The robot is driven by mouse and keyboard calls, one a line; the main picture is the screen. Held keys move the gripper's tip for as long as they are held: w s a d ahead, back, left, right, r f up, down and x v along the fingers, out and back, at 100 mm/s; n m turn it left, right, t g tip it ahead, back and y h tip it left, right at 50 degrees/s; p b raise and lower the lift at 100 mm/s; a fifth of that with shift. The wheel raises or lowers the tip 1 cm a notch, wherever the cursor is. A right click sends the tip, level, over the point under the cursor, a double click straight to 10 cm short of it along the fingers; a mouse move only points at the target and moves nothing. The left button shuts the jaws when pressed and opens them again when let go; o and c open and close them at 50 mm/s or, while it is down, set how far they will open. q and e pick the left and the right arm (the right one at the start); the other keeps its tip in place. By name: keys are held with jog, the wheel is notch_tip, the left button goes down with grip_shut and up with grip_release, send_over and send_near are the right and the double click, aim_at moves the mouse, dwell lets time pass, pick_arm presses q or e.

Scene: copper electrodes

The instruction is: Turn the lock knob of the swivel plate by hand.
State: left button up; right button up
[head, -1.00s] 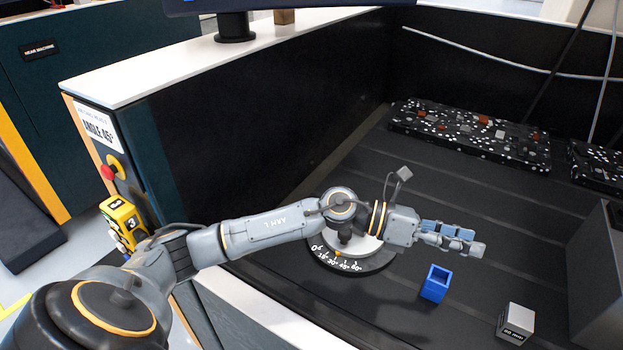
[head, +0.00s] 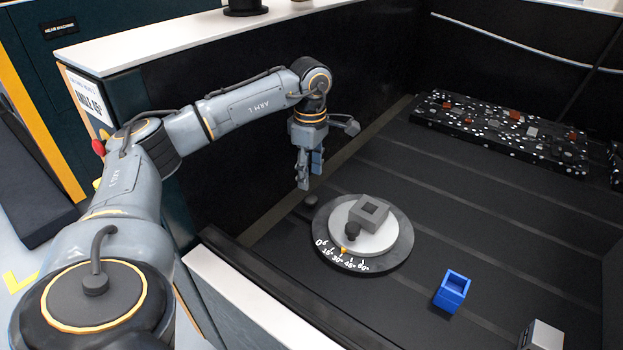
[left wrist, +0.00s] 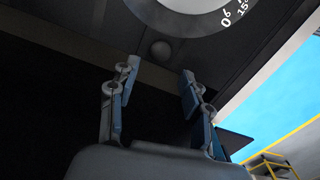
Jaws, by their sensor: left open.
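The swivel plate (head: 397,255) is a dark disc with a pale turntable, a grey square socket block (head: 368,212) and white angle numbers. An orange mark sits near the middle of the scale. A small dark round knob (head: 311,201), apparently the lock knob, sits beside the plate's far left edge. It also shows in the left wrist view (left wrist: 161,49). Another dark knob (head: 352,231) stands on the turntable. My left gripper (head: 309,180) points down, open and empty, just above and behind the first knob. In the left wrist view the knob lies beyond the parted fingertips (left wrist: 159,72), apparently untouched.
A blue open box (head: 452,291) and a grey block (head: 541,335) are right of the plate. A speckled black tray (head: 500,128) lies at the back. A dark wall (head: 220,120) rises close behind my left gripper. The middle of the dark table is clear.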

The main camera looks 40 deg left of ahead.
aim_at(311, 199)
pick_arm(q)
notch_tip(311, 199, down, 6)
jog(key=b, duration=0.4)
jog(key=shift+d+f, duration=0.1)
jog(key=shift+f, duration=0.25)
jog(key=c, duration=0.9)
jog(key=shift+o, duration=0.2)
